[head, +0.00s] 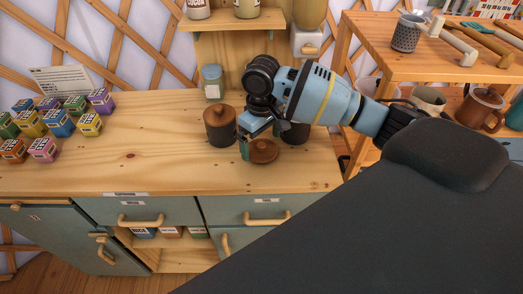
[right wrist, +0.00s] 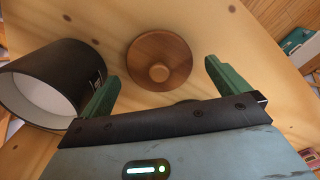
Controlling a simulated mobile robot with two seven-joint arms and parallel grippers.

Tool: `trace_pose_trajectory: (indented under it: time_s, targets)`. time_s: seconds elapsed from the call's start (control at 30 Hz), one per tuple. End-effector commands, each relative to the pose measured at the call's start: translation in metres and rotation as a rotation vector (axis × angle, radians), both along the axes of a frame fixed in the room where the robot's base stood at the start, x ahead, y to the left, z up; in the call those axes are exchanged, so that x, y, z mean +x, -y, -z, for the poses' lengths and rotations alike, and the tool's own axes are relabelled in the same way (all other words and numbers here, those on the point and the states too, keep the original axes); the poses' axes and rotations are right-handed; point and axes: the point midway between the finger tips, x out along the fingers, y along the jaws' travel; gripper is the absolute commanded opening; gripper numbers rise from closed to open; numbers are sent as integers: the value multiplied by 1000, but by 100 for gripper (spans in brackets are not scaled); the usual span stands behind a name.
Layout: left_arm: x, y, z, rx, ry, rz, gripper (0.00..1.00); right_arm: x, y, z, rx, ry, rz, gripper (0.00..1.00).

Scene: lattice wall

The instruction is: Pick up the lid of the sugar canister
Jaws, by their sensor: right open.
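A round brown wooden lid (head: 263,151) with a small knob appears to lie flat on the wooden counter. It also shows in the right wrist view (right wrist: 159,60), knob facing the camera. My right gripper (head: 259,139) is just above and behind the lid, open and empty. In the right wrist view its green fingers (right wrist: 160,75) are spread, with the lid ahead between them. A dark canister (head: 296,133), partly hidden by my gripper, stands beside the lid. In the right wrist view this canister (right wrist: 45,82) is open with a white inside. I cannot read its label.
A brown lidded canister (head: 220,126) stands left of my right gripper. Several coloured boxes (head: 58,122) are at the counter's left. A shelf unit (head: 440,66) with mugs and tools stands right. The counter's front middle is clear.

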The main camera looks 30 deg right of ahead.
Motion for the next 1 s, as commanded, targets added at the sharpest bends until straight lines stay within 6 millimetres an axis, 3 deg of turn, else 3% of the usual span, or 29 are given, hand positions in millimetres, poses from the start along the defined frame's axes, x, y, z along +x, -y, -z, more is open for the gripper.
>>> trace_pose_trajectory:
  time_s: [0.2,0.47,0.77,1.0]
  targets:
    - [-1,3,2,-7,-5,-8,100,-1,0,22,-2,1,1,100]
    - [-2,3,3,-8,-7,-8,100,0,0,23,-1,3,1,99]
    - [-3,1,4,-2,-10,-2,100,0,0,23,-1,3,1,59]
    - [-3,-1,4,3,-10,5,100,0,0,22,-1,3,1,59]
